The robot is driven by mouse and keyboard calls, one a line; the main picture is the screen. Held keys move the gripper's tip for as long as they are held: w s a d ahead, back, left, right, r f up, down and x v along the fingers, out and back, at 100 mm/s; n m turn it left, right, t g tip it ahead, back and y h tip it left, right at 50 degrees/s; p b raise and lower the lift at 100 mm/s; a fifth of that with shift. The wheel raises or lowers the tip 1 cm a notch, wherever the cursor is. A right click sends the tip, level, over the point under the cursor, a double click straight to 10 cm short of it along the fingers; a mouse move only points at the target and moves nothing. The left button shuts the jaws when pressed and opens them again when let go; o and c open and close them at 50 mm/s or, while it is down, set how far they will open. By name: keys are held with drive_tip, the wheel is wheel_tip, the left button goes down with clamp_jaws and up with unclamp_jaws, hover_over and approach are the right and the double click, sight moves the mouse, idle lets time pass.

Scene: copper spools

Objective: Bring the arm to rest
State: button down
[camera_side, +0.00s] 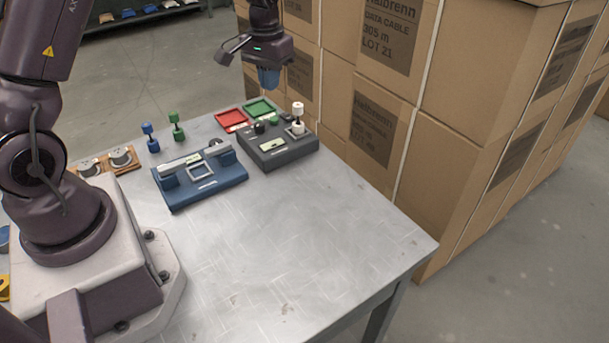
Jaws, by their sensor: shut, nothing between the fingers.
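My gripper (269,80) is in the upper middle of the side view, raised above the far end of the metal table (290,250). Its blue fingers point down and are shut with nothing between them. It hangs above and behind the red and green trays, apart from everything on the table, with cardboard boxes behind it.
Stacked boxes (440,110) line the right. The table's front is clear.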

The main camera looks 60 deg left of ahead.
drive_tip(key=s+d+r+m+t, duration=0.2)
drive_tip(key=s+d+r, duration=0.5)
drive_tip(key=s, duration=0.4)
drive_tip(key=s+d+r+m+t, duration=0.2)
drive_tip(key=s+d+r+t, duration=0.1)
drive_tip(key=s+d+r, duration=0.5)
drive_tip(key=s+r, duration=0.1)
drive_tip(key=s, duration=0.1)
drive_tip(key=shift+s+m, duration=0.3)
drive_tip(key=shift+s, duration=0.05)
